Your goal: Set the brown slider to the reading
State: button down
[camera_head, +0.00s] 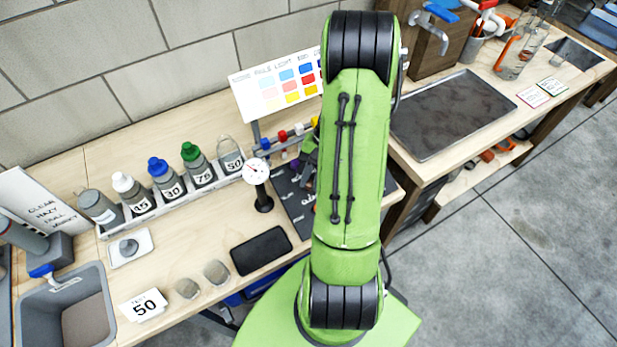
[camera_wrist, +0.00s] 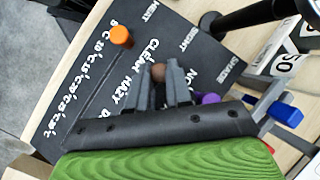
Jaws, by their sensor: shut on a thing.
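The brown slider (camera_wrist: 158,72) shows as a small round knob on the dark lettered board (camera_wrist: 75,92) in the wrist view. My gripper (camera_wrist: 161,82) is shut on it, with a finger on either side. The knob is beside the row that begins with CLEAR and HAZY; its exact mark is hidden by the fingers. In the head view my arm covers most of the board (camera_head: 290,203) and the slider. A dial gauge (camera_head: 256,170) with a white face stands left of the board; its needle is too small to read.
An orange knob (camera_wrist: 120,36) is near the temperature scale, and a purple knob (camera_wrist: 208,98) is close to my right finger.

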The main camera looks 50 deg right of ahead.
jog(key=d, duration=0.2)
jog(key=s+d+p, duration=0.1)
jog(key=d, duration=0.1)
jog(key=shift+s+d, duration=0.2)
jog(key=shift+d, duration=0.2)
jog(key=c, duration=1)
grip_release()
jog(key=p+v, duration=0.5)
jog(key=v, duration=1)
jog(key=shift+d+r, duration=0.15)
jog(key=shift+r, duration=0.2)
